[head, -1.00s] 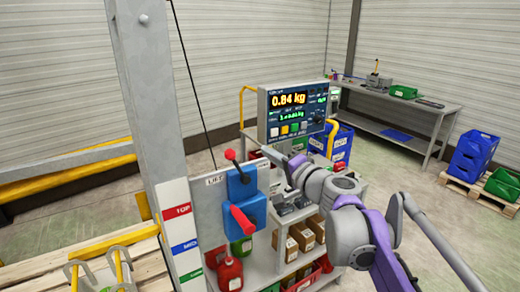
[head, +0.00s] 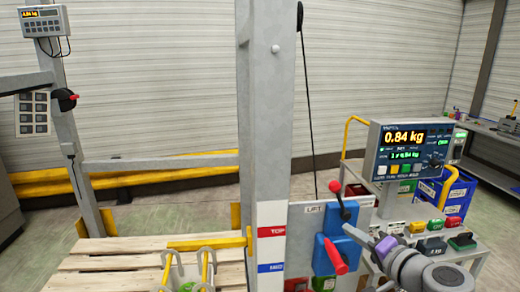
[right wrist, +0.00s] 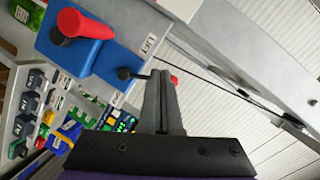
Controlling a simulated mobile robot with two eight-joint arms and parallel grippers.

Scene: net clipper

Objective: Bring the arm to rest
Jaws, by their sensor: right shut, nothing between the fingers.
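My right gripper (head: 352,233) is at the lower right of the head view, its arm coming in from the bottom right. In the right wrist view its two grey fingers (right wrist: 161,85) are pressed together with nothing between them. In the head view it appears just right of a blue lift control box (head: 325,262) with a red handle (head: 337,255) and a red-knobbed lever (head: 337,187). The box (right wrist: 95,55) also shows upper left in the right wrist view. The fingers partly cover the lever's red knob there; contact cannot be told. My left gripper is not in view.
A grey post (head: 265,110) stands left of the lift panel. A display (head: 408,150) reading 0.84 kg stands at the right, above a shelf with coloured boxes. A wooden pallet (head: 110,262) lies at the lower left, beside yellow rails.

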